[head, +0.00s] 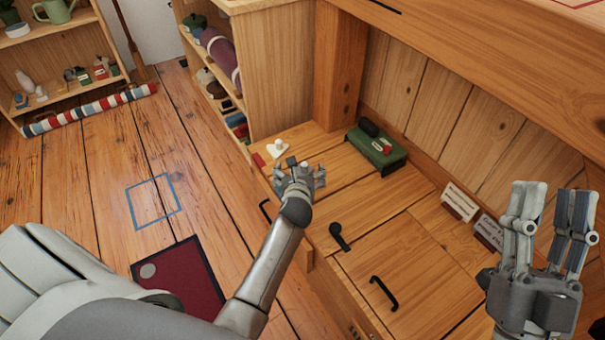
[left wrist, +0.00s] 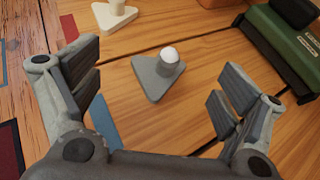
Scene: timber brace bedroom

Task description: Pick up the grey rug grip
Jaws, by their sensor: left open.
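The grey rug grip (left wrist: 158,80) is a triangular base with a short knob and a white top. It stands upright on the wooden cabinet top. My left gripper (left wrist: 158,92) is open, with its fingers on either side of the grip and apart from it. In the head view my left gripper (head: 301,178) is over the near left part of the cabinet top and largely hides the grip. My right gripper (head: 549,208) is at the right, fingers spread and empty, pointing up in the picture.
A white triangular grip (head: 278,149) stands just beyond, near a red piece (head: 258,160). A green box (head: 376,150) sits at the back. A dark red mat (head: 190,295) is on the floor.

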